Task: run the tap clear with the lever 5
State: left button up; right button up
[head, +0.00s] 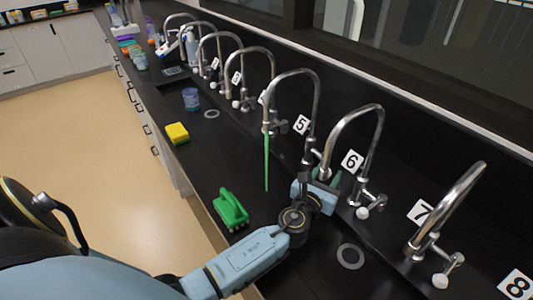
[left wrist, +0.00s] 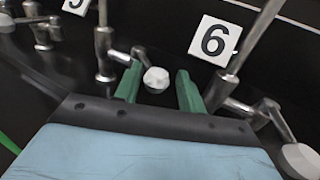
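Tap 5 (head: 318,105) is a chrome swan-neck tap beside the label 5 (head: 301,125). A green stream (head: 266,162) falls from its spout onto the black counter; a bit of it shows in the left wrist view (left wrist: 8,144). My left gripper (head: 326,176) is low at the base of tap 5. In the left wrist view its green fingers (left wrist: 157,82) are open, one on each side of the white knob of lever 5 (left wrist: 156,78), with visible gaps. In the head view the gripper hides this knob. My right gripper is out of view.
Label 6 (head: 352,161) and tap 6 (head: 378,140) stand close to the right. Tap 7 (head: 470,192) is beyond. A green brush (head: 231,209), a yellow sponge (head: 177,133) and a blue jar (head: 191,98) are on the counter. Grey rings (head: 342,262) lie there too.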

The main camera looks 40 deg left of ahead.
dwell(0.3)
pick_arm(q)
jog(key=a, duration=0.7)
jog(key=s+d, duration=0.1)
jog(key=s, duration=0.6)
jog(key=shift+s+d+p, duration=0.15)
jog(key=shift+s+p, duration=0.1)
jog(key=shift+p, duration=0.2)
dwell(0.3)
